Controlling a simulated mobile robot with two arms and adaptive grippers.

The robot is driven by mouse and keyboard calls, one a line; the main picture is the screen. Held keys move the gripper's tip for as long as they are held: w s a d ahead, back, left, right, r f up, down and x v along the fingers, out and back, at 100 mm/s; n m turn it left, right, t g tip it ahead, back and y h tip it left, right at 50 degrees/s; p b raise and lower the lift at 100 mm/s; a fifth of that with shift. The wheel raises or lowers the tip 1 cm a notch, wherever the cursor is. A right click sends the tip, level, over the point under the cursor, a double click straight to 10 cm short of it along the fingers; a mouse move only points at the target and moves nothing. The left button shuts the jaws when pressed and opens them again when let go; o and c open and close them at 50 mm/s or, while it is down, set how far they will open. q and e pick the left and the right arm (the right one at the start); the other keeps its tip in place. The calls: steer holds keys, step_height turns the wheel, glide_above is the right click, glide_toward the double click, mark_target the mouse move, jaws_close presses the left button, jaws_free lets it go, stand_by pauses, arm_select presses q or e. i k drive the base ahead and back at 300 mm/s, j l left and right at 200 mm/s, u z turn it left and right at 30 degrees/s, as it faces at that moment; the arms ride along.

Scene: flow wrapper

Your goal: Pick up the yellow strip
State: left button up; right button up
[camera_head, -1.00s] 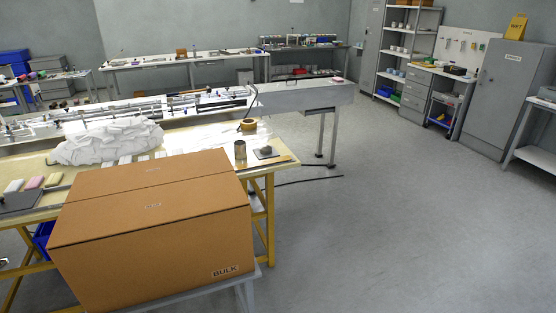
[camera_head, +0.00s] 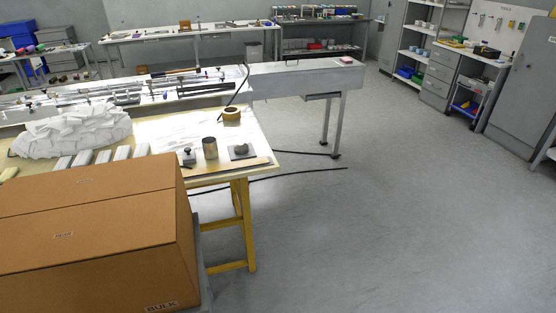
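A pale yellow piece (camera_head: 8,173), probably the yellow strip, lies on the yellow-legged table (camera_head: 228,169) at the far left edge of the head view. It is small and partly cut off by the picture edge and the large cardboard box (camera_head: 90,225) in front of it. Several white strips (camera_head: 103,156) lie in a row to its right, behind the box. Neither of my grippers shows in the head view, so whether they hold anything is not visible.
A white heap (camera_head: 70,129) lies behind the strips. A tape roll (camera_head: 232,114), a metal cylinder (camera_head: 210,148) and a grey plate (camera_head: 241,152) stand near the table's right end. A dark cable (camera_head: 290,171) lies on the floor. The floor to the right is open.

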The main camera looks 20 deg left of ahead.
mark_target(200, 171)
steer(key=i+l+z, duration=0.2)
steer(key=i, duration=0.3)
steer(key=i+l+z, duration=0.15)
steer(key=i, duration=0.35)
steer(key=i+u, duration=0.2)
steer(key=u, duration=0.2)
steer(key=i+u, duration=0.2)
steer(key=u, duration=0.2)
steer(key=i+l+u, duration=0.15)
steer(key=u, duration=0.2)
